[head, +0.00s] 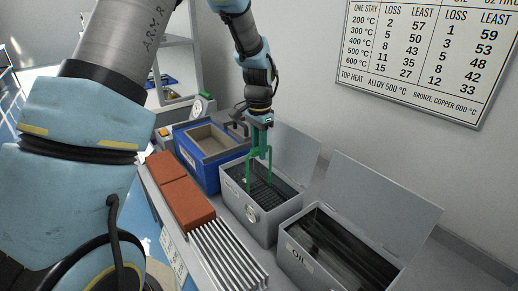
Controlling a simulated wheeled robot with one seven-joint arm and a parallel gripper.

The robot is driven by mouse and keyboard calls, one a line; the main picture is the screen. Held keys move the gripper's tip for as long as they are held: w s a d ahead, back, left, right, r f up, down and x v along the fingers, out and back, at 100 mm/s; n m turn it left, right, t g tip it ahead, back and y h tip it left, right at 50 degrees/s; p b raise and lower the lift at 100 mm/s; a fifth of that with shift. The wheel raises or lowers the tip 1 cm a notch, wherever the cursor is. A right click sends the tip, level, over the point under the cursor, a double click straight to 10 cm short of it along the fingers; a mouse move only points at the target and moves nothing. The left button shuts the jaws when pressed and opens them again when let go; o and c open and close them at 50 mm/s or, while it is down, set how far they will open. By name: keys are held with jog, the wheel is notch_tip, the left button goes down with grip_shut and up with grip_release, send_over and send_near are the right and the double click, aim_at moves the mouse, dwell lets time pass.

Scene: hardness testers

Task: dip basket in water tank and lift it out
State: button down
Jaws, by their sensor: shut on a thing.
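My gripper (261,120) points down above the middle grey tank and is shut on the green handle (259,166) of the basket. The green handle frame reaches down into the open grey tank (236,204), which has a round gauge on its front. The dark wire basket (262,192) shows inside the tank, below the rim level. Its lower part and the liquid level cannot be made out. The tank's lid (290,155) stands open behind it.
A second open grey tank (305,265) marked OIL stands to the right, its lid (378,205) raised. A blue box (198,174) with a beige-rimmed opening stands to the left. Red bricks (182,198) and a ribbed metal rack (228,258) lie in front. A wall chart (430,50) hangs behind.

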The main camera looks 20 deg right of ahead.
jog(key=shift+r+p, duration=0.55)
jog(key=shift+r, duration=0.3)
jog(key=shift+f, duration=0.2)
jog(key=shift+f+b, duration=0.5)
jog(key=shift+f, duration=0.25)
jog(key=shift+r, duration=0.15)
